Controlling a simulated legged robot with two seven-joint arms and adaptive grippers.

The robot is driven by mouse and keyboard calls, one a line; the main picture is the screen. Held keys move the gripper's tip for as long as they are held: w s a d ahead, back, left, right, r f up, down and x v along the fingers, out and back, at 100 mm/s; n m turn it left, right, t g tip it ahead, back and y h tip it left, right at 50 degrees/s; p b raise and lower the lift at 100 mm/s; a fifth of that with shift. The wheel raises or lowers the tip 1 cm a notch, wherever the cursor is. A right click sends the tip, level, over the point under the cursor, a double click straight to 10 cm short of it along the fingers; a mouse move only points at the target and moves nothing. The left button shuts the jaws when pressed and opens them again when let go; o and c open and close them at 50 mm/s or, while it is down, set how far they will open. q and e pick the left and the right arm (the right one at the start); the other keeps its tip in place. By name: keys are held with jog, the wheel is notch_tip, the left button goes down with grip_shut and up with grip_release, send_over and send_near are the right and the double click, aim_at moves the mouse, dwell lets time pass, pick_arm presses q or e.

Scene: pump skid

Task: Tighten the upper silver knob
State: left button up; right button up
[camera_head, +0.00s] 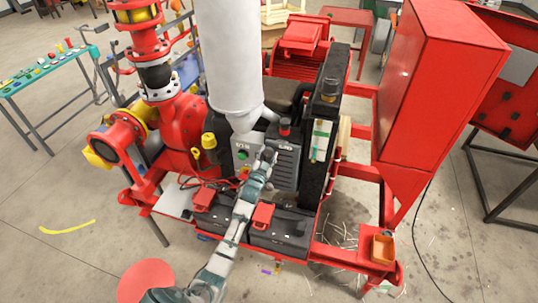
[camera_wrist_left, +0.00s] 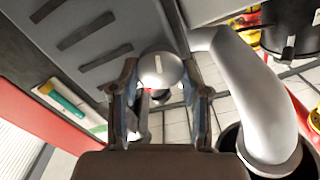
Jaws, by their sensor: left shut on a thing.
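The upper silver knob (camera_wrist_left: 158,72) is a round, domed knob with a light line across its face, in the middle of the left wrist view. It sits at the edge of a dark grey slotted panel. My left gripper (camera_wrist_left: 160,88) has one finger on each side of the knob and is shut on it. In the head view my left gripper (camera_head: 268,154) reaches up to the grey control box (camera_head: 286,166), and the fingers mostly hide the knob there. My right gripper is in neither view.
A thick silver pipe (camera_wrist_left: 257,95) runs close to the right of the gripper; the white cylinder (camera_head: 231,55) stands behind the arm. A green button (camera_head: 243,155) is left of the gripper. Black batteries (camera_head: 282,228) with red covers lie below. A tall red cabinet (camera_head: 430,75) stands right.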

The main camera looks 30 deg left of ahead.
pick_arm(q)
jog(key=shift+s+f+n, duration=0.15)
jog(key=shift+f+n, duration=0.4)
jog(key=shift+n, duration=0.55)
jog(key=o, duration=0.9)
jog(key=shift+o, duration=1.2)
jog(key=shift+w+a+r, duration=0.1)
jog(key=shift+w+a, duration=0.05)
jog(key=shift+w, duration=0.05)
jog(key=v, duration=1.1)
jog(key=shift+s, duration=0.4)
